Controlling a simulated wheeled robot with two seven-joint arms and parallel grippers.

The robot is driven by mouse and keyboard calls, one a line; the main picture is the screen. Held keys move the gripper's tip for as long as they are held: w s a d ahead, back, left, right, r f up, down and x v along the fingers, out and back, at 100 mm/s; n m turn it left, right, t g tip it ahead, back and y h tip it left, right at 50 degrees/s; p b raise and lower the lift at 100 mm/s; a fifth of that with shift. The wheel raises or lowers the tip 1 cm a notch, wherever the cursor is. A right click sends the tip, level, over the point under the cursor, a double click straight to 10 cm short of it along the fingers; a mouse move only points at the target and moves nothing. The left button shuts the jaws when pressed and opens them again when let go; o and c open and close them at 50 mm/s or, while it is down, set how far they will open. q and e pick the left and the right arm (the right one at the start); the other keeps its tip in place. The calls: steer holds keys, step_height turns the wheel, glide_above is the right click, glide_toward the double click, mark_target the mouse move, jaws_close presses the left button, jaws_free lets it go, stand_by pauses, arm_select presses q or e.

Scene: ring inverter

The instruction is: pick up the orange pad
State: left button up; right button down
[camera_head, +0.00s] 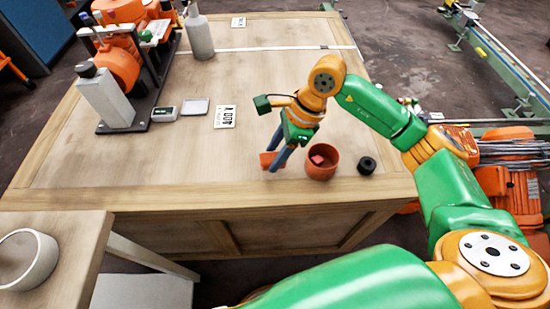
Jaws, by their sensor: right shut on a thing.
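My right gripper (276,160) reaches down over the near part of the wooden table. Its blue fingers are shut on a small orange piece, which looks like the orange pad (266,160). The pad is partly hidden by the fingers, and I cannot tell whether it touches the table. Just to the right of the fingers stands an orange cup (322,172) with a small red piece (317,160) inside. My left gripper is not in view.
A black ring-shaped piece (367,165) lies right of the cup. An orange and grey machine (118,70) stands at the back left of the table (150,185), near a grey bottle (199,38). A white bowl (25,260) sits on a side table. The table's left middle is clear.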

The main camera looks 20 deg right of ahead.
steer(key=s+a+r, duration=0.4)
steer(key=s+r, duration=0.6)
steer(key=s, duration=0.3)
steer(key=shift+s+r, duration=0.25)
steer(key=shift+r, duration=0.1)
